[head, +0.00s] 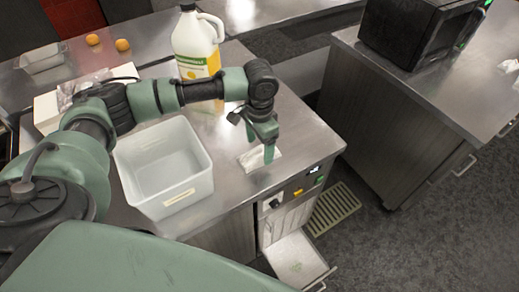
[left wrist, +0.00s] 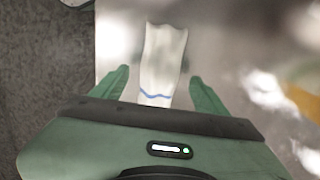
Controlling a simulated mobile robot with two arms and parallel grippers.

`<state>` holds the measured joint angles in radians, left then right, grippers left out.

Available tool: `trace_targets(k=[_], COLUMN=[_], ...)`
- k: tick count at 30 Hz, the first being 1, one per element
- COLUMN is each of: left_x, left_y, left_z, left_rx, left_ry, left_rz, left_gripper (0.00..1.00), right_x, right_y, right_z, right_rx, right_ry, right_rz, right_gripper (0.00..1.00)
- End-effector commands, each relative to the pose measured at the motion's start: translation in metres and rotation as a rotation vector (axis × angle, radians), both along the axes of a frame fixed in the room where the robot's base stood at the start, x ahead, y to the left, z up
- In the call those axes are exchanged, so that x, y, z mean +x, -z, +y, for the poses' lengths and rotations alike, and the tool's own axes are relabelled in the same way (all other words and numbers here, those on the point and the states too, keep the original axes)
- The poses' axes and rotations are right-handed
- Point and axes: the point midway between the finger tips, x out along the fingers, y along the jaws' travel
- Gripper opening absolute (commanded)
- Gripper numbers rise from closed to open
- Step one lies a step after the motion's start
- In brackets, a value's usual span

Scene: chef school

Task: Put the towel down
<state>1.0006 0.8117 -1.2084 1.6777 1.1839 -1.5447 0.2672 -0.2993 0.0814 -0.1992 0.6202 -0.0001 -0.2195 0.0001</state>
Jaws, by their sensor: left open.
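A white towel (head: 262,160) lies flat on the steel counter near its right front corner. In the left wrist view the towel (left wrist: 161,62) has a blue stripe at its near end and lies between the two green fingers. My left gripper (head: 266,153) points down at the towel in the head view, and its fingers hide part of it. In the left wrist view the left gripper (left wrist: 160,88) is open, with a finger on each side of the towel and a gap to it. My right gripper is not in view.
A translucent plastic bin (head: 190,197) stands left of the towel. A large jug (head: 197,45) with a yellow label stands behind my arm. An open drawer (head: 296,262) juts out below the counter. A black microwave (head: 405,32) stands on another counter (head: 470,100) across the aisle.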

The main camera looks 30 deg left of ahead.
Motion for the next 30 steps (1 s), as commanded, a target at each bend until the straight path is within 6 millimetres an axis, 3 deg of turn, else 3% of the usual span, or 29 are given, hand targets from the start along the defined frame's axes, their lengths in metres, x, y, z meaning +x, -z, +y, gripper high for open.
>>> trace_targets(k=[9, 15, 30], left_x=[0.002, 0.001, 0.000], left_y=[-0.067, -0.094, -0.102], left_z=[0.000, 0.000, 0.000], left_rx=[-0.001, -0.001, -0.001], left_ry=[0.000, 0.000, 0.000], left_rz=[-0.006, -0.002, -0.001], left_gripper=[0.74, 0.74, 0.74], right_x=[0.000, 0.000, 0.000], right_y=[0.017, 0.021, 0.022], right_z=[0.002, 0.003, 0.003], right_rx=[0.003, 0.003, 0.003], right_ry=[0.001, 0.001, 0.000], right_rz=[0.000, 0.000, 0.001], right_gripper=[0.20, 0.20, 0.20])
